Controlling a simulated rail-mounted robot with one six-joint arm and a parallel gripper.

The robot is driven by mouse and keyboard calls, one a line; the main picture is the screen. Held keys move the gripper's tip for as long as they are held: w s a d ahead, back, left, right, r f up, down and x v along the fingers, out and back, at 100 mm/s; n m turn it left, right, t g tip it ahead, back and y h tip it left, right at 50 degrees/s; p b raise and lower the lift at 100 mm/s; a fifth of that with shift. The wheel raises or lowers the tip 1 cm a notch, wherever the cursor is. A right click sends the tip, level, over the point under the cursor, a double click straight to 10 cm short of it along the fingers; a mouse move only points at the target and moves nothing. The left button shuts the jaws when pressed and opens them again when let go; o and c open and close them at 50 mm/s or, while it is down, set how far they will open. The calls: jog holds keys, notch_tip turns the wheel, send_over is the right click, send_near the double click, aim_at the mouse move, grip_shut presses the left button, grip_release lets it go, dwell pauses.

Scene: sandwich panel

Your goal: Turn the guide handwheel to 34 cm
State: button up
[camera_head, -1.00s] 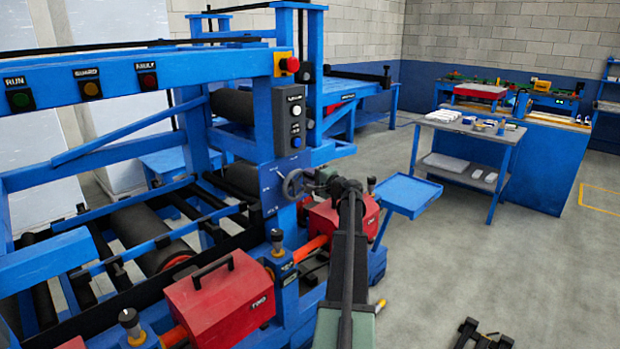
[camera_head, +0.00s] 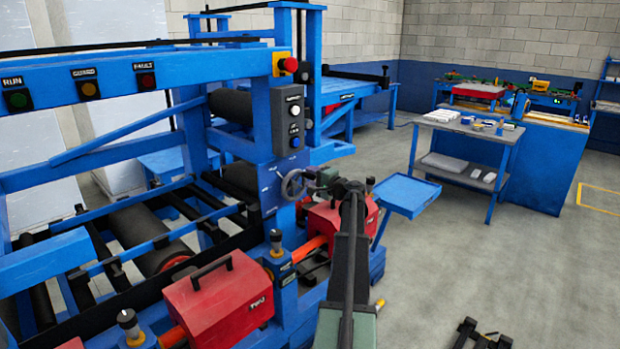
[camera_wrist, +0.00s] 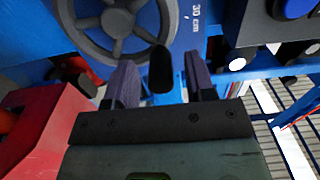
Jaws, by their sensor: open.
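The guide handwheel (camera_head: 293,185) is a grey spoked wheel on the blue machine post. In the wrist view the handwheel (camera_wrist: 113,22) fills the top left, and a dark knob (camera_wrist: 161,68) stands out towards me near its lower right rim. A "30 cm" scale mark (camera_wrist: 195,18) is on the blue panel right of the wheel. My gripper (camera_wrist: 160,85) is open, its two fingers to either side of the knob in the picture; I cannot tell whether they touch it. In the head view my gripper (camera_head: 312,182) is beside the wheel, partly hidden by my arm.
Red motor boxes (camera_head: 220,299) sit along the machine's front. A button box (camera_head: 291,120) is above the wheel, and a blue tray (camera_head: 406,195) juts out to the right. The floor on the right is mostly clear.

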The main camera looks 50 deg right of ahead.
jog(key=s+a, duration=0.1)
jog(key=s, duration=0.8)
jog(key=shift+s, duration=0.3)
jog(key=shift+a, duration=0.1)
jog(key=w+a+f+n+g+y, duration=0.1)
jog(key=a+f+n+g+y, duration=0.25)
jog(key=a, duration=0.65)
jog(key=w+a+f+n+g, duration=0.1)
jog(key=a+f+n+g, duration=0.1)
jog(key=a+f+g, duration=0.5)
jog(key=w+a+f+n+g+y, duration=0.1)
jog(key=a+f+n+y, duration=0.15)
jog(key=a, duration=0.95)
jog(key=s+a+f+n+g+h, duration=0.1)
jog(key=a+n+g, duration=0.1)
jog(key=a, duration=1)
jog(key=s+a+f+n+g+h+p, duration=0.1)
jog(key=a+n, duration=0.4)
jog(key=a, duration=0.7)
jog(key=s+a+n+g+h, duration=0.1)
jog(key=a+n+g, duration=0.2)
jog(key=a, duration=1)
jog(key=shift+f+n+h, duration=0.4)
jog(key=shift+n, duration=0.3)
jog(key=shift+w, duration=0.1)
